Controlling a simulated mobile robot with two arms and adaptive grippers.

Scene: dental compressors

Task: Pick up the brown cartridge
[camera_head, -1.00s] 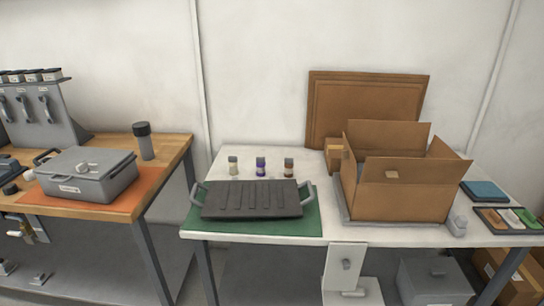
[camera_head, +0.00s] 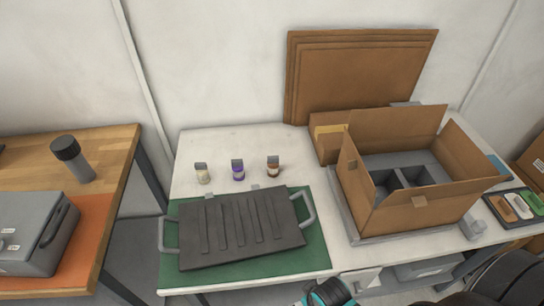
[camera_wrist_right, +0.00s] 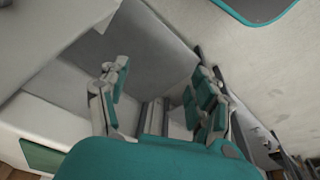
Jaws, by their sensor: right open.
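The brown cartridge (camera_head: 273,168) stands upright on the white table in the head view, rightmost of three small cartridges behind the dark ribbed lid. A purple cartridge (camera_head: 238,171) and a cream one (camera_head: 203,174) stand to its left. My right gripper (camera_wrist_right: 160,95) is open and empty in the right wrist view, with a grey surface beyond its fingers. The brown cartridge does not show in the wrist view. My left gripper is not in view.
The dark ribbed lid (camera_head: 242,229) with side handles lies on a green mat (camera_head: 318,258) in front of the cartridges. An open cardboard box (camera_head: 420,212) with dividers stands to the right. Free white tabletop lies around the cartridges. A wooden table (camera_head: 111,150) stands at left.

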